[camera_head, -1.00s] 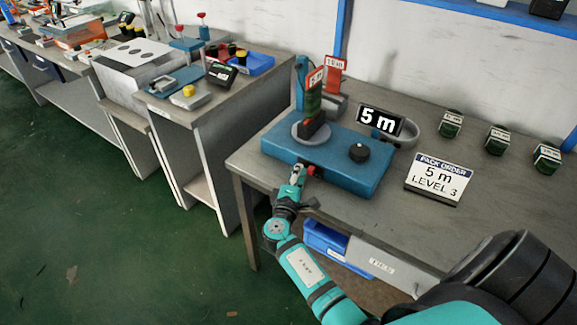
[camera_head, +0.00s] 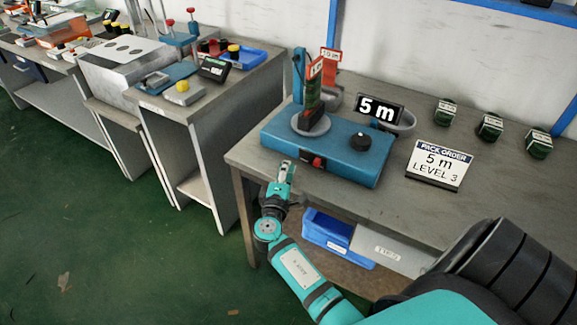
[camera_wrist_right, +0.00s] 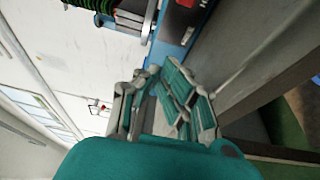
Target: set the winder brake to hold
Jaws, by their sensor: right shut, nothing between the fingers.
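The winder (camera_head: 330,150) is a blue box on the grey bench, with a round grey turntable carrying a green spool and a black knob (camera_head: 360,142) on top. A small red brake lever (camera_head: 312,160) sits in a black mount on its front face. The lever shows at the top of the right wrist view (camera_wrist_right: 187,3), beside a partly cut-off white label. My right gripper (camera_head: 287,166) is shut and empty, just in front of the winder and left of the lever, apart from it. In the right wrist view its fingers (camera_wrist_right: 165,75) are together. My left gripper is out of view.
A black "5 m" display (camera_head: 380,109) stands behind the winder. A pack order sign (camera_head: 438,165) reads 5 m, level 3. Several dark green reels (camera_head: 489,127) stand at the right. A blue bin (camera_head: 328,235) is under the bench front edge.

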